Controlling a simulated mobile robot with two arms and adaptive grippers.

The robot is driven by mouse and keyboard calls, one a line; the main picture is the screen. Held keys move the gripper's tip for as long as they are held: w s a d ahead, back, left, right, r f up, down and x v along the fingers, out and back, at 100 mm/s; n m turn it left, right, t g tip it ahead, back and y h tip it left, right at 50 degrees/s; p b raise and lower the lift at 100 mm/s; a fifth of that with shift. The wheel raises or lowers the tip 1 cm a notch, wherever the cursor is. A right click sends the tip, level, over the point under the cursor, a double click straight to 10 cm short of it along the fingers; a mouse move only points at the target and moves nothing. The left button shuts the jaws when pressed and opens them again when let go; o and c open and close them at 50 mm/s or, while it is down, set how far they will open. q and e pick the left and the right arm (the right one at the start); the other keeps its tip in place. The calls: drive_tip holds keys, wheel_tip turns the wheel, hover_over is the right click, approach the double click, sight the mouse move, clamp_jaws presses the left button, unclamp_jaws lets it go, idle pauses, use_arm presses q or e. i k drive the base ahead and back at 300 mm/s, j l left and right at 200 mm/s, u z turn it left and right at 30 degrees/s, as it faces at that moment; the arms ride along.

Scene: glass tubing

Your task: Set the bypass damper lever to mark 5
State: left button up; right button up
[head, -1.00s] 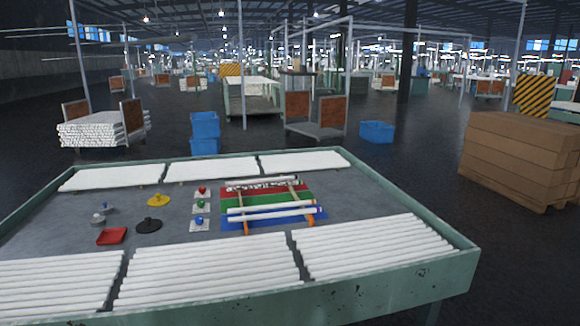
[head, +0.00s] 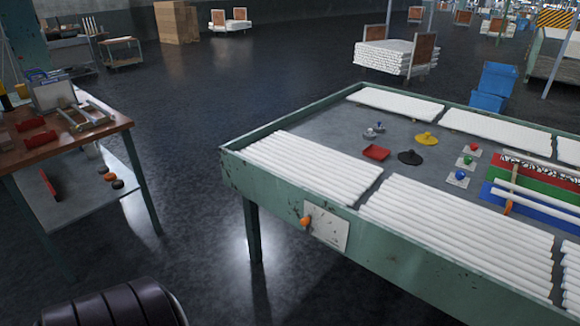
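A lever with an orange knob (head: 305,221) sits at the left end of a pale plate (head: 328,228) on the green table's front side, near its left corner. It may be the bypass damper lever; no label can be read. Any marks on the plate are too small to read, so I cannot tell the lever's setting. Neither of my grippers is in view.
A brown workbench (head: 110,128) with tools stands at the left. Dark floor (head: 195,190) lies open between them. A black ribbed part shows at the bottom left.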

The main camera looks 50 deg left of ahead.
sight(306, 222)
drive_tip(key=u, duration=1.4)
